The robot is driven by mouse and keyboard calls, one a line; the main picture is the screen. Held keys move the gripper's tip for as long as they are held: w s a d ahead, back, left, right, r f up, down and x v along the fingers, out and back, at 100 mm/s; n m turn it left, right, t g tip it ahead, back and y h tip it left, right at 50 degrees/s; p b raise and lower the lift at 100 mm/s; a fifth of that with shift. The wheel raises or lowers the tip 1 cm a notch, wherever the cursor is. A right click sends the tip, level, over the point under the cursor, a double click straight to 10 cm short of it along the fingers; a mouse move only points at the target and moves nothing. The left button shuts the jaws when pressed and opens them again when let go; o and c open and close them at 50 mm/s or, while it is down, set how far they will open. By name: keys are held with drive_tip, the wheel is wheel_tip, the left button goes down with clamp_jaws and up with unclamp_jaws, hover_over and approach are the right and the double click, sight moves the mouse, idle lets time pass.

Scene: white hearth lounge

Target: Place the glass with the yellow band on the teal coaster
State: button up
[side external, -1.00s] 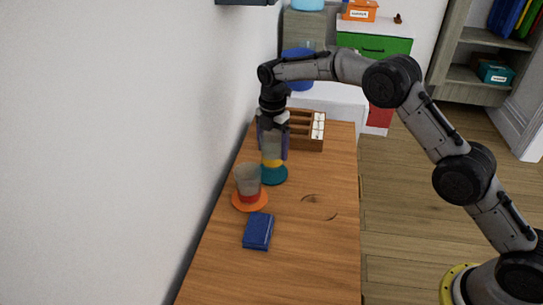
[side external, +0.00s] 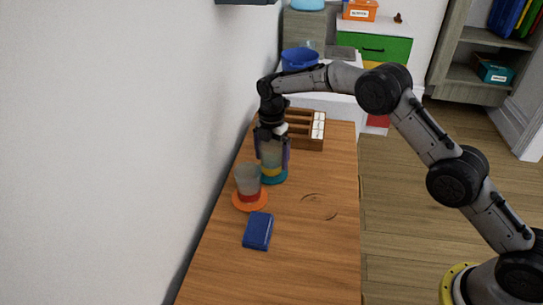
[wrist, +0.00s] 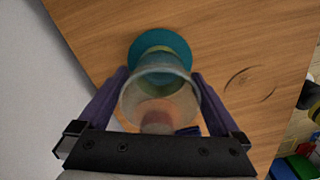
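The glass with the yellow band (side external: 271,169) is upright over the teal coaster (side external: 275,180), its base on it or just above it; I cannot tell which. My gripper (side external: 271,163) points down around this glass, one purple finger on each side. In the wrist view, the glass (wrist: 160,88) fills the space between the fingers of my gripper (wrist: 160,74), which appear to touch its sides. The teal coaster (wrist: 160,37) shows beyond the glass's base. A second glass with a red band (side external: 248,184) stands on an orange coaster (side external: 240,204), nearer the camera.
A dark blue book-like item (side external: 258,231) lies nearer the camera than the orange coaster. A wooden compartment box (side external: 312,142) stands behind the gripper. The white wall (side external: 110,150) runs along the counter's left side. The wooden counter (side external: 310,255) is clear on the right and front.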

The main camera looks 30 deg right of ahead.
drive_tip(key=shift+r, duration=0.1)
wheel_tip(320, 180, up, 12)
idle(0.5)
drive_tip(key=shift+r, duration=0.1)
drive_tip(key=s+d+r+m+t, duration=0.25)
drive_tip(key=s+r+m, duration=0.35)
drive_tip(key=s+r, duration=0.3)
drive_tip(key=s+d+r+m+t, duration=0.1)
drive_tip(key=s+d+r+m, duration=0.5)
drive_tip(key=s, duration=0.5)
drive_tip(key=s+f+m+t, duration=0.1)
drive_tip(key=s+m, duration=0.4)
drive_tip(key=s, duration=0.6)
drive_tip(key=s+d+f+m+t, duration=0.1)
drive_tip(key=s+f+m, duration=0.3)
drive_tip(key=s, duration=0.8)
drive_tip(key=shift+d+f+m, duration=0.2)
drive_tip(key=shift+f+m, duration=0.15)
drive_tip(key=shift+m, duration=0.35)
